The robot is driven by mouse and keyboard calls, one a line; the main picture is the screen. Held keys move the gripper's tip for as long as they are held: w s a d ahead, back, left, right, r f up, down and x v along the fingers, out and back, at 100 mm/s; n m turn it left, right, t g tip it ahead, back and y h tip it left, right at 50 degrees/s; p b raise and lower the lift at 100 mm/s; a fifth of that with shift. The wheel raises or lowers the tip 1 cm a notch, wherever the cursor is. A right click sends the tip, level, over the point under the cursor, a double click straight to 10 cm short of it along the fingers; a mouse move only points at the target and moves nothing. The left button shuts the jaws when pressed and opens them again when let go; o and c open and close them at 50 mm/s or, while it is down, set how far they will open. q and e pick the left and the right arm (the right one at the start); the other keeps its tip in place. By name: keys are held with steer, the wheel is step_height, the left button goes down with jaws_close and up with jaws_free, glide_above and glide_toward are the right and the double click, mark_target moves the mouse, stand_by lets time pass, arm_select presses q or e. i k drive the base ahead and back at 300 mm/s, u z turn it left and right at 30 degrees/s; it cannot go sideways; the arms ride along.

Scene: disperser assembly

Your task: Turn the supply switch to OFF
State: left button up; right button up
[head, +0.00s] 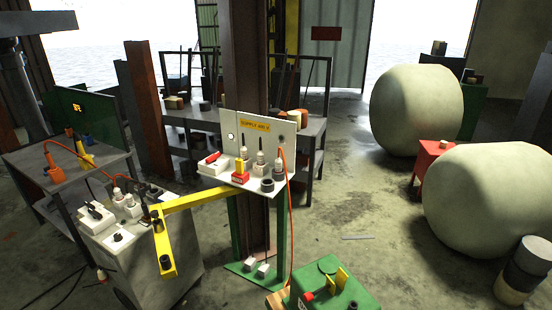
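A pale upright panel (260,146) is fixed to a rusty column near the middle. It bears a yellow label (255,125) whose small text seems to begin with "SUPPLY". A small white round part (231,136) and a dark round part (281,139) sit on the panel. A red block with a yellow upright part (240,173) stands on the white shelf (216,179) below. I cannot tell which of these is the supply switch, nor its setting. Neither of my grippers can be made out in the head view.
An orange hose (291,220) hangs at the shelf's right. A green machine (330,287) stands in front. Large pale rounded tanks (417,108) stand right; floor between is mostly open.

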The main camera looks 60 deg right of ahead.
mark_target(213, 158)
steer(key=i, duration=2.65)
steer(key=z, duration=4.05)
steer(key=k, duration=0.4)
steer(key=u, duration=0.9)
